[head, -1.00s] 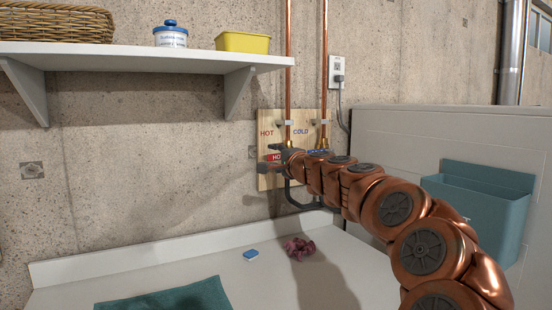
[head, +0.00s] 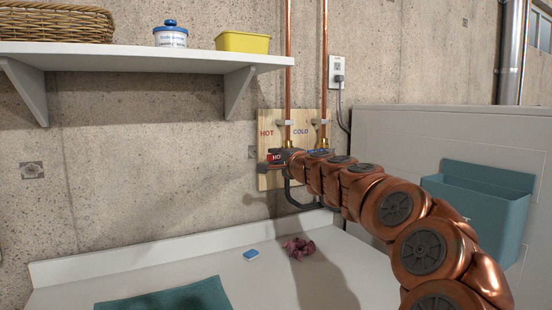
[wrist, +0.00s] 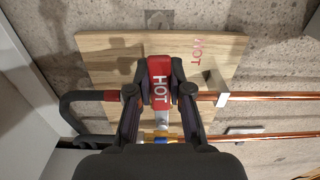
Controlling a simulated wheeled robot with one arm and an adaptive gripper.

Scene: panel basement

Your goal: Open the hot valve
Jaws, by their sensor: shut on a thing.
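The hot valve's red lever handle, marked HOT (wrist: 159,80), shows in the wrist view between the two fingers of my gripper (wrist: 159,92). My gripper is shut on this handle, with one finger on each side. In the head view the red handle (head: 277,157) shows at the left end of my arm, in front of the wooden board (head: 264,143) lettered HOT and COLD. The hot copper pipe (head: 288,60) runs up from the board. The cold valve is mostly hidden behind my arm, with a bit of its blue label (head: 317,152) showing.
A white shelf (head: 130,60) with a basket, a jar and a yellow tub is above left. Below lies a white counter (head: 190,262) with a teal cloth, a blue-white block and a crumpled reddish cloth. A teal bin (head: 477,215) hangs at right. Black hoses curve below the board.

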